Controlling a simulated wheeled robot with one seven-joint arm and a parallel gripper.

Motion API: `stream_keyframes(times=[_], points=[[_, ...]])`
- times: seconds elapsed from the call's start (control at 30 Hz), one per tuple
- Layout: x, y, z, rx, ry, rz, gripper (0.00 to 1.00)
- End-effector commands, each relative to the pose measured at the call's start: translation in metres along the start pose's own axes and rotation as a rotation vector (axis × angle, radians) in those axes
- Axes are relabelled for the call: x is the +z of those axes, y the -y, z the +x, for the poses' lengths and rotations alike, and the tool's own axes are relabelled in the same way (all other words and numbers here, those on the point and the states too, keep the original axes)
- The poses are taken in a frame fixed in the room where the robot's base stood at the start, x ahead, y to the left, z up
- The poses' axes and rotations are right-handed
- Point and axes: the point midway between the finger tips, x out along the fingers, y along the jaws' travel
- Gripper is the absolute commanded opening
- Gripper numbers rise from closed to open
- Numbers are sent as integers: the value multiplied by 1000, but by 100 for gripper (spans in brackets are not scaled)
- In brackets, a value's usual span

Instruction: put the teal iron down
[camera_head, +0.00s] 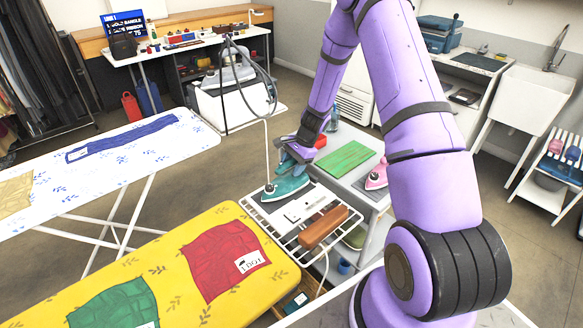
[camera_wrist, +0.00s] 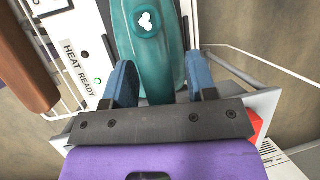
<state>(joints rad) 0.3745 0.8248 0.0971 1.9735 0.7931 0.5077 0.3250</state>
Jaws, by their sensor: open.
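The teal iron (camera_head: 286,187) rests on the white wire rack (camera_head: 335,243) at the end of the yellow ironing board (camera_head: 215,215). A thin cord rises from it. In the wrist view, the iron (camera_wrist: 150,45) shows a white mark on top. My gripper (camera_wrist: 162,78) is open, with one blue finger on either side of the iron's near end. I cannot tell whether either finger touches it. In the head view, my gripper (camera_head: 290,155) is just above and behind the iron. A white panel reading "HEAT READY" (camera_wrist: 72,68) with a green light is left of the iron.
A brown block (camera_head: 323,227) lies on the rack. A pink iron (camera_head: 377,175) and a green striped board (camera_head: 345,158) are on the grey cart to the right. Red (camera_head: 225,262) and green cloths lie on the yellow board. A white board (camera_head: 165,150) stands left.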

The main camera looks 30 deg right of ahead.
Motion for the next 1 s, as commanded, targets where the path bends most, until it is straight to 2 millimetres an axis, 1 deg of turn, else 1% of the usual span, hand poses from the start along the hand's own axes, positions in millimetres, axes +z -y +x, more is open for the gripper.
stream_keyframes(times=[0.4,0.53,0.73,0.77,0.87,0.97,1.0], points=[[0,0,-79,-2,-2,0,52],[0,0,-98,-2,-1,0,52],[2,0,-113,-1,-2,-6,52],[4,1,-116,-1,-3,-13,52],[19,2,-132,-2,-16,-65,52],[44,2,-159,-4,-39,-153,52],[57,2,-171,-5,-49,-196,52]])
